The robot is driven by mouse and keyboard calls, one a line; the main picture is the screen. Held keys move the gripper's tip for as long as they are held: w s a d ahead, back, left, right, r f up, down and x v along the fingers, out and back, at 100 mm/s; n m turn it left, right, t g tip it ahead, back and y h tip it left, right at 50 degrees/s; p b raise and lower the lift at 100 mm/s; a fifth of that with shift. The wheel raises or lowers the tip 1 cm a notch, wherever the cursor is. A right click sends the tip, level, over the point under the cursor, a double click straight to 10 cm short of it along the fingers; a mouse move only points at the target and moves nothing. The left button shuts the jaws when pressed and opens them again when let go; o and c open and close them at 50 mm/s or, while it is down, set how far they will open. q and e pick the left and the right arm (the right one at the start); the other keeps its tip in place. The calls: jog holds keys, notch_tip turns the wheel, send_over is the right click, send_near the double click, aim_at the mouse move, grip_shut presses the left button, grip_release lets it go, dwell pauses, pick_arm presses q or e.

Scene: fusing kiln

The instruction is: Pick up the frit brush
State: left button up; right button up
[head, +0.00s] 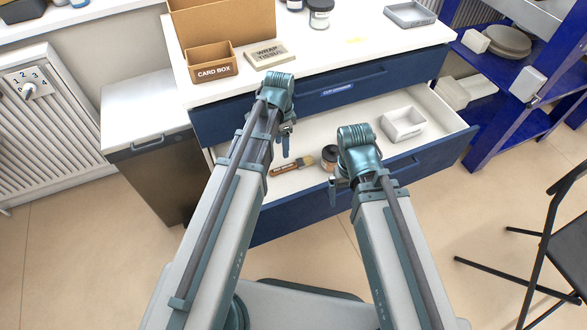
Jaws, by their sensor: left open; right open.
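The frit brush (287,168) lies flat in the open lower drawer (262,184). Its brown handle points left and its pale bristles point right. My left gripper (285,145) is open and hangs over the drawer, just above and behind the brush in the picture, apart from it as far as I can tell. My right gripper (333,178) is open over the drawer's front part, to the right of the brush, and is partly hidden by its own wrist.
A dark-lidded jar (329,153) stands in the drawer beside my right wrist. A white tray (404,123) is at the drawer's right. The closed upper drawer (335,92) overhangs the back. The countertop holds a card box (211,66) and a wrap tissue pack (266,56).

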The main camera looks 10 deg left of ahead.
pick_arm(q)
jog(key=b, duration=0.6)
send_over(284, 168)
jog(key=f, duration=0.7)
jog(key=shift+s, duration=0.2)
jog(key=shift+r, duration=0.1)
jog(key=f+b, duration=0.5)
jog(key=shift+w+f, duration=0.15)
jog(key=shift+w, duration=0.1)
grip_shut()
